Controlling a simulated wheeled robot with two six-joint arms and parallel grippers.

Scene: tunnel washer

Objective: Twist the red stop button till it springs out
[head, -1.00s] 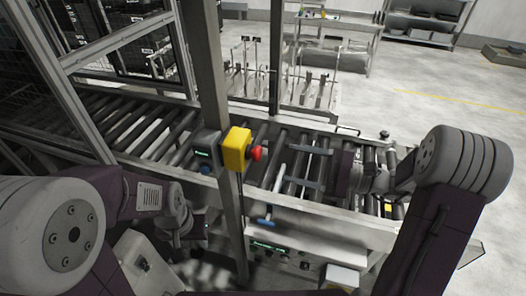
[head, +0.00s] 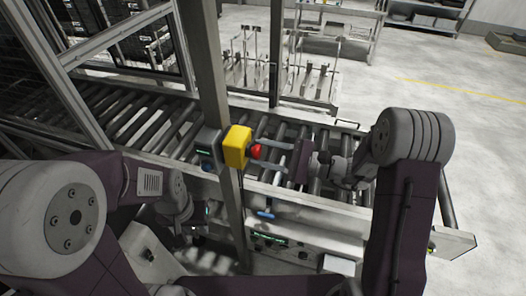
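The red stop button (head: 255,151) sticks out of the right side of a yellow box (head: 237,147) on a grey upright post. My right gripper (head: 262,153) points left at the button, its two fingers apart. One fingertip appears above the button and one below it, with red showing between them. I cannot tell whether either finger touches it. My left gripper (head: 197,226) is low at the left, below the conveyor edge and left of the post. Its fingers are too small and hidden to judge.
A roller conveyor (head: 130,122) runs behind the post and under my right gripper. A grey box with a small display (head: 206,150) sits left of the yellow box. A blue-ended handle (head: 266,213) and a control panel (head: 275,245) are below. Open floor lies right.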

